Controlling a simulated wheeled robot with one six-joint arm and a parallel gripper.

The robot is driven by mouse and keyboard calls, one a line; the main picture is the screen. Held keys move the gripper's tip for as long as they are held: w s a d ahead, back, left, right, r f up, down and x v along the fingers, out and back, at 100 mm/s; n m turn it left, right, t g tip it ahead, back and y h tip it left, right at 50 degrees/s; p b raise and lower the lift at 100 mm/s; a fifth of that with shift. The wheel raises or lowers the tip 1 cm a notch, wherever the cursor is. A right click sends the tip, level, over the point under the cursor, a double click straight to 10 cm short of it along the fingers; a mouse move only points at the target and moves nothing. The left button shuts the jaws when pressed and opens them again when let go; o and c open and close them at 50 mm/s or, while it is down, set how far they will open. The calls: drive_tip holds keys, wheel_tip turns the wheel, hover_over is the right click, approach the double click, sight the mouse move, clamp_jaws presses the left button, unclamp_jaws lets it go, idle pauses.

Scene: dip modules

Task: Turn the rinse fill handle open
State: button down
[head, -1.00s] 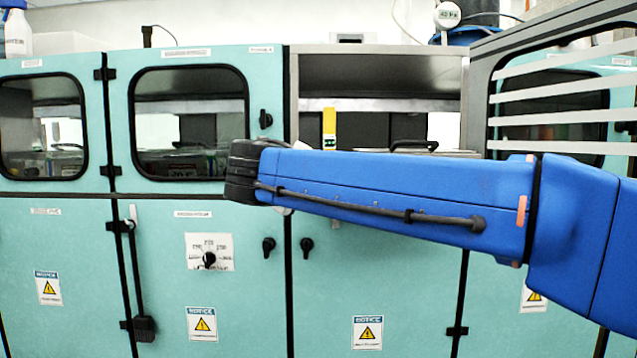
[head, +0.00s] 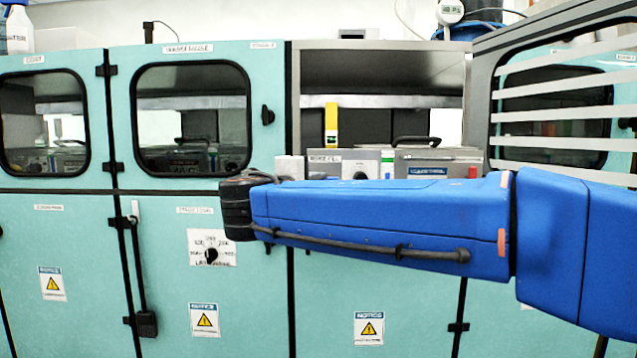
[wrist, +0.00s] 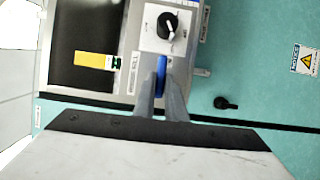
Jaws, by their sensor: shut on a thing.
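In the wrist view, the blue rinse fill handle (wrist: 161,74) stands between the two grey fingers of my gripper (wrist: 161,92), which is shut on it. The handle's long side runs parallel to the rinse fill label (wrist: 133,75) beside it. The fingers hide part of the handle and its base. In the head view, the rinse fill label (head: 325,158) shows above my blue arm, in the open bay.
A black knob (wrist: 167,27) on a white plate sits close to the handle. A yellow strip (head: 331,124) hangs in the bay, with grey boxes (head: 438,160) below it. The striped door (head: 555,110) at right stands open. Black latches dot the teal doors.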

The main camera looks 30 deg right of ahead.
idle(0.3)
drive_tip(key=c, duration=1.8)
unclamp_jaws()
drive_tip(key=v, duration=1.7)
drive_tip(key=shift+a, duration=0.25)
drive_tip(key=shift+f, duration=0.1)
